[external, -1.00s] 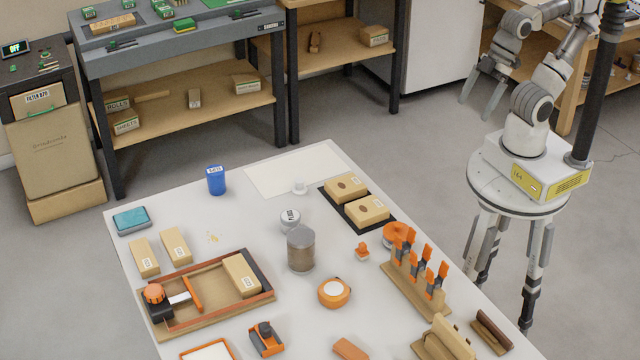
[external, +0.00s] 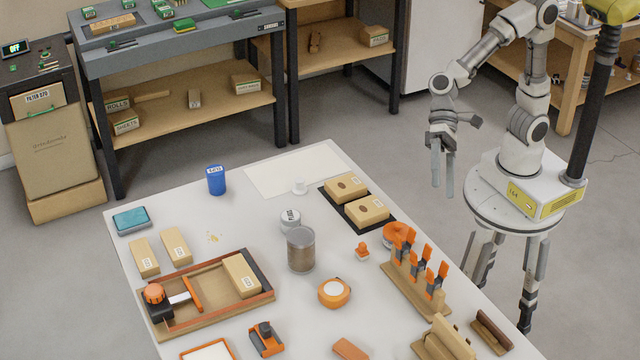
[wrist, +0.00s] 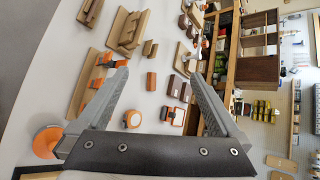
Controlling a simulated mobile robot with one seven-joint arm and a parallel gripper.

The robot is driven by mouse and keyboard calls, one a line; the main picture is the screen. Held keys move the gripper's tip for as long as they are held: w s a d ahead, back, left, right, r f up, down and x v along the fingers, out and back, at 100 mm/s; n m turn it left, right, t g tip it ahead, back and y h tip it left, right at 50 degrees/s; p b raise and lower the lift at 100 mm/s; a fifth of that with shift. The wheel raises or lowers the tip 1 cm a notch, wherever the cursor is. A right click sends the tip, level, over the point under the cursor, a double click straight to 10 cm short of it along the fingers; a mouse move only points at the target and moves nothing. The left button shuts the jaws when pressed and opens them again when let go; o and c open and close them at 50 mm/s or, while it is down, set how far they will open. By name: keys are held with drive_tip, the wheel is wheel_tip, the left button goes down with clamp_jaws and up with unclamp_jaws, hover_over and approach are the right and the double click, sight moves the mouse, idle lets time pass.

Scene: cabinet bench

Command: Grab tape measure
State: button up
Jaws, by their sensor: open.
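A round orange case with a pale face (external: 334,292), which looks like the tape measure, lies on the white table (external: 300,335) in front of a clear jar. A flatter orange round thing (external: 398,235) lies near the table's right edge, behind the clamp rack; I cannot fully rule it out as the tape measure. My gripper (external: 442,188) is open and empty, pointing down beyond the table's right edge, apart from both. In the wrist view my open fingers (wrist: 160,75) frame the table, and an orange round thing (wrist: 45,143) shows at lower left, partly behind a finger.
A rack of upright orange clamps (external: 415,285) stands near the right edge. The jar (external: 301,250), a small orange knob (external: 362,250) and boxes on a black mat (external: 367,210) are nearby. A wooden tray (external: 205,325) fills the left. The white sheet (external: 285,172) at the back is mostly clear.

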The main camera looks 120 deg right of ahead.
drive_tip(key=w+d+f+m+t+b, duration=0.2)
drive_tip(key=w+f+m+t+b, duration=0.1)
drive_tip(key=w+f+m, duration=0.85)
drive_tip(key=m+t+h+b, duration=0.2)
drive_tip(key=m+t+h, duration=0.1)
drive_tip(key=m, duration=0.4)
hover_over(325, 304)
drive_tip(key=s+d, duration=0.2)
drive_tip(key=s, duration=0.3)
wheel_tip(325, 304, down, 12)
drive_tip(key=shift+d+r, duration=0.1)
wheel_tip(325, 304, down, 4)
drive_tip(key=shift+w+d+r+b, duration=0.1)
drive_tip(key=shift+r+b, duration=0.05)
drive_tip(key=shift+b, duration=0.4)
wheel_tip(325, 304, down, 4)
drive_tip(key=shift+b, duration=0.4)
drive_tip(key=shift+w+a, duration=0.35)
drive_tip(key=shift+w, duration=0.25)
drive_tip(key=shift+w+a+f, duration=0.25)
drive_tip(key=shift+w, duration=0.35)
